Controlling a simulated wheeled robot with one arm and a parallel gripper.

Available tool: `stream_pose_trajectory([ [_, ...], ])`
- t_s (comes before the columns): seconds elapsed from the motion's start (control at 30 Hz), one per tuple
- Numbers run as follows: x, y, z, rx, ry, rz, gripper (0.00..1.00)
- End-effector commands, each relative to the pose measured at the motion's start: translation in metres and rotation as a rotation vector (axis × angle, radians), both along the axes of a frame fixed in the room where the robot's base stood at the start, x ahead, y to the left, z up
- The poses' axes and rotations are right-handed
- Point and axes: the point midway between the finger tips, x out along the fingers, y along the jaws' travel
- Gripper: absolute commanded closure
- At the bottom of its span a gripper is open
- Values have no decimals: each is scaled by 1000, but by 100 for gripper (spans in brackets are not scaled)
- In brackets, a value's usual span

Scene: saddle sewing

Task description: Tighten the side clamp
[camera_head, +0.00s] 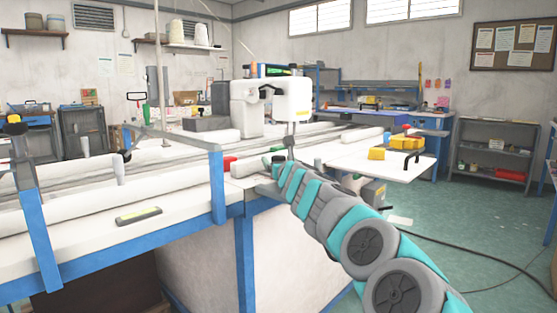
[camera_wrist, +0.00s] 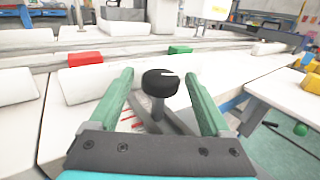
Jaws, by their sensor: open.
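The side clamp's round black knob (camera_wrist: 160,82), with a white mark on top, stands upright in the wrist view at the edge of the white table. Grey bars show below it. My gripper (camera_wrist: 156,66) is open, with one green finger on each side of the knob. Small gaps show between fingers and knob, so it looks ungripped; contact on the far side cannot be told. In the head view my gripper (camera_head: 279,163) is at the table edge, below the white sewing machine (camera_head: 291,98), and my arm hides most of the clamp.
A red block (camera_wrist: 85,58) and a green block (camera_wrist: 180,49) sit on the table beyond the knob. White padded rolls (camera_head: 175,191) line the table. A side table with yellow blocks (camera_head: 377,153) stands to the right. Blue posts (camera_head: 216,187) rise at the left. Cables cross the floor.

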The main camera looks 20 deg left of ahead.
Motion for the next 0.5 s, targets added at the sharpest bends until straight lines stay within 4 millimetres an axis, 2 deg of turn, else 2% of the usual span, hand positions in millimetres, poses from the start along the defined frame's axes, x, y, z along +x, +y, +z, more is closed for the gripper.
stream_pose_trajectory([
  [0.2,0,0,0,0,0,0,20],
  [0.5,0,0,0,0,0,-1,54],
])
